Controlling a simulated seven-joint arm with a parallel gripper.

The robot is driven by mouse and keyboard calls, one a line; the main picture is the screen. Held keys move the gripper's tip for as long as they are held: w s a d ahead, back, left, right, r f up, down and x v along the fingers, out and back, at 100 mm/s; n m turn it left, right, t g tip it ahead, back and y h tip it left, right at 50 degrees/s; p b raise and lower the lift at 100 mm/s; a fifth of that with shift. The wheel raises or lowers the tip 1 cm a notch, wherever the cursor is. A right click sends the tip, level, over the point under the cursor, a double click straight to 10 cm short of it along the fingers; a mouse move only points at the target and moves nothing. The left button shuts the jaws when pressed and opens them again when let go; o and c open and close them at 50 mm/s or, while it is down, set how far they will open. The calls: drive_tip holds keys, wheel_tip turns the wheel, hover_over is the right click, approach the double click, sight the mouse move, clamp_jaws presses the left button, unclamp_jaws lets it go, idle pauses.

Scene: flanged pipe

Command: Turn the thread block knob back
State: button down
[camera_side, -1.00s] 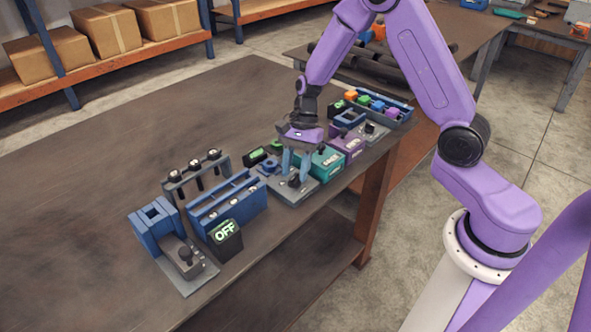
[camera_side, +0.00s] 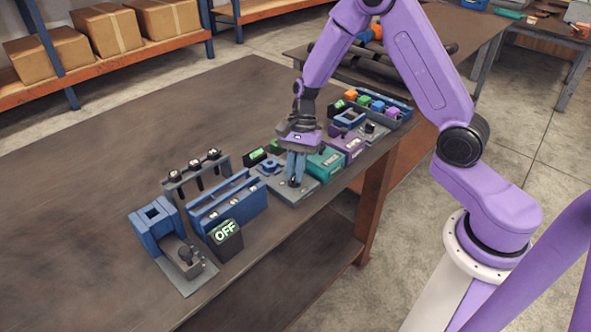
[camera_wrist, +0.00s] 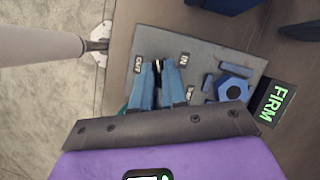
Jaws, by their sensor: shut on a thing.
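The thread block is a grey plate (camera_wrist: 205,55) with a blue hexagonal nut-like piece (camera_wrist: 234,88) on it; the plate also shows in the side view (camera_side: 309,190). My gripper (camera_side: 295,180) points down over the near part of this plate, its blue fingers close together. In the wrist view my gripper (camera_wrist: 158,68) is shut on the dark knob, which is mostly hidden between the fingertips. Labels stand on the plate beside the fingers; one reads "IN", another seems to read "SAFE".
A teal block (camera_side: 325,162) and a purple block (camera_side: 350,146) stand close to the right of the plate. A blue rail fixture (camera_side: 227,203) with an "OFF" display (camera_side: 226,238) stands to the left. The far left of the table is clear.

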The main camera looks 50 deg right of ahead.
drive_tip(key=n+g+h, duration=0.1)
drive_tip(key=n, duration=0.3)
drive_tip(key=shift+w+a+n, duration=0.1)
drive_tip(key=shift+w+n, duration=0.05)
drive_tip(key=shift+n, duration=0.25)
drive_tip(key=shift+a+n+g+h, duration=0.1)
drive_tip(key=shift+n+g+h, duration=0.3)
drive_tip(key=shift+n, duration=0.65)
drive_tip(key=shift+n+g+h, duration=0.3)
drive_tip(key=shift+n+h, duration=0.1)
drive_tip(key=shift+n, duration=0.65)
drive_tip(key=shift+w, duration=0.1)
drive_tip(key=c, duration=1.2)
unclamp_jaws()
drive_tip(key=shift+o, duration=0.2)
drive_tip(key=v, duration=1.7)
drive_tip(key=shift+r, duration=0.25)
